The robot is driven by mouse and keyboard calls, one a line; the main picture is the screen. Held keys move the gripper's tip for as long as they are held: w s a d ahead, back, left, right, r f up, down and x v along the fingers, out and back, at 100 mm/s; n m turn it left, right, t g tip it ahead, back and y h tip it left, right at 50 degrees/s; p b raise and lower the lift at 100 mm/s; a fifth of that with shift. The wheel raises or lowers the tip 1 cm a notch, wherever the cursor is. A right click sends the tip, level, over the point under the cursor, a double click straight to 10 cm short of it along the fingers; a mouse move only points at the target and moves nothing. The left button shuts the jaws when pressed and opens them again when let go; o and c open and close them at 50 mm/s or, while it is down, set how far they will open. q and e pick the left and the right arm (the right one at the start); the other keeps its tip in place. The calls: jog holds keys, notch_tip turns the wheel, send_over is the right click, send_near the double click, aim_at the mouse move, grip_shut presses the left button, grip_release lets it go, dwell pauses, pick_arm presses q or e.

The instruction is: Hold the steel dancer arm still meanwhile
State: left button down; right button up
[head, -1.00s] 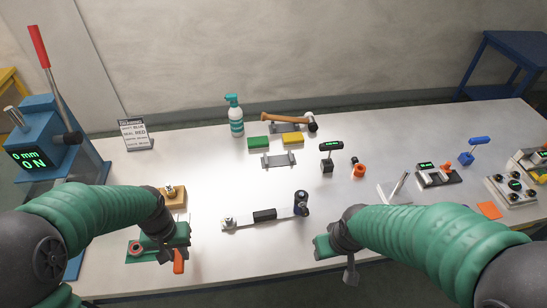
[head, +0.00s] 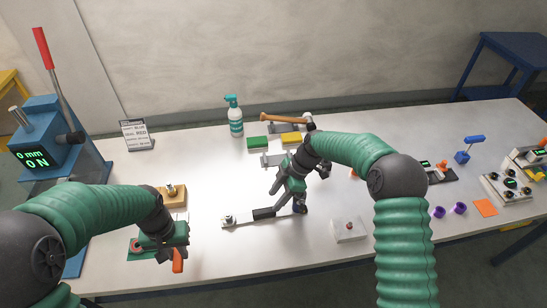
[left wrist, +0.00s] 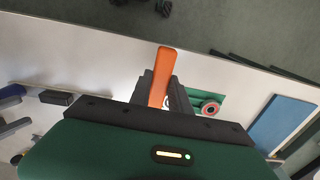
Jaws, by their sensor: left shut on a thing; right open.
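My left gripper (head: 177,246) is shut on an orange handle (head: 178,262) by a green plate with a red ring (head: 137,246). In the left wrist view the orange handle (left wrist: 162,78) stands up between the dark fingers, the green plate (left wrist: 209,107) beside it. A flat steel arm (head: 240,219) with a black block lies at mid-table; its right end is partly hidden by my right gripper. My right gripper (head: 288,196) is open above that right end; I cannot tell whether it touches. I cannot tell whether the orange handle belongs to a dancer arm.
A blue press (head: 38,140) with a red lever stands at the left. A spray bottle (head: 234,115), green block (head: 257,142) and yellow block (head: 291,138) stand at the back. A white button box (head: 348,230) and purple rings (head: 458,208) lie right. The front middle is clear.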

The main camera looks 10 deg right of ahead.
aim_at(266, 210)
pick_arm(q)
jog(key=f+b, duration=0.2)
jog(key=f, duration=0.1)
jog(key=f+b, duration=0.1)
jog(key=shift+w+a+f, duration=0.2)
jog(key=shift+a, duration=0.2)
pick_arm(e)
jog(key=x, duration=0.7)
jog(key=shift+w+a, duration=0.1)
jog(key=shift+w, duration=0.05)
pick_arm(q)
jog(key=shift+s+d+f+b, duration=0.1)
jog(key=shift+d+f+b, duration=0.05)
jog(key=shift+b, duration=0.35)
pick_arm(e)
jog(key=shift+a+f, duration=0.1)
jog(key=shift+f, duration=0.2)
pick_arm(q)
jog(key=shift+d, duration=0.2)
pick_arm(e)
jog(key=shift+c, duration=0.4)
pick_arm(q)
jog(key=shift+a, duration=0.2)
pick_arm(e)
jog(key=shift+r, duration=0.1)
grip_shut()
jog(key=shift+r, duration=0.1)
